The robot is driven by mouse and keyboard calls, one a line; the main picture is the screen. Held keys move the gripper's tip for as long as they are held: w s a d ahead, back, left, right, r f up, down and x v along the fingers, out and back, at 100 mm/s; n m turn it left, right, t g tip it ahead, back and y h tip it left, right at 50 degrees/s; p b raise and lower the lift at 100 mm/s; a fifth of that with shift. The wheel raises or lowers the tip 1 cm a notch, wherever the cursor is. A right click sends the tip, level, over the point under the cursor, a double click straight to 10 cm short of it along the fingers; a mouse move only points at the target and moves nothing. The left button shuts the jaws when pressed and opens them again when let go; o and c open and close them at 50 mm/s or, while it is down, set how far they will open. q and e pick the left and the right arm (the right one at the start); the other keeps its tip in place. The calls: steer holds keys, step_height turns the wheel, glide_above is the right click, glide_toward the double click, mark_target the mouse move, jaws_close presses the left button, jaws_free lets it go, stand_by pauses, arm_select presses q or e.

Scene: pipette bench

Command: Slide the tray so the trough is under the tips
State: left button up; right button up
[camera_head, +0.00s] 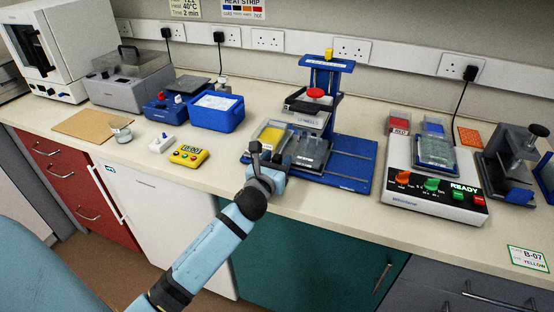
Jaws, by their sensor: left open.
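The blue pipetting stand (331,95) is upright at the middle of the bench, with a red knob (315,93) on its grey head (308,115). The tips under the head are too small to make out. On the blue base (350,172), the yellow trough (271,135) is at the left and a dark, clear-topped plate (312,151) is to its right, nearer to below the head. The tray under them is mostly hidden. My left gripper (266,158) is open at the tray's front left, just in front of the trough; contact cannot be told. My right gripper is not in view.
A yellow timer (189,155) and a blue ice box (217,111) stand to the left. A white device with buttons (436,185) stands to the right, with a grey clamp-like device (513,160) beyond it. Bare bench lies along the front edge.

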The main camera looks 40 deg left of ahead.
arm_select(q)
steer(key=shift+w, duration=0.15)
jaws_close()
steer(key=shift+d, duration=0.2)
steer(key=w+d, duration=0.1)
steer(key=d, duration=0.2)
steer(key=w+d+p, duration=0.1)
steer(key=d, duration=0.3)
steer(key=w+d+p, duration=0.1)
steer(key=d, duration=0.3)
steer(key=shift+d, duration=0.45)
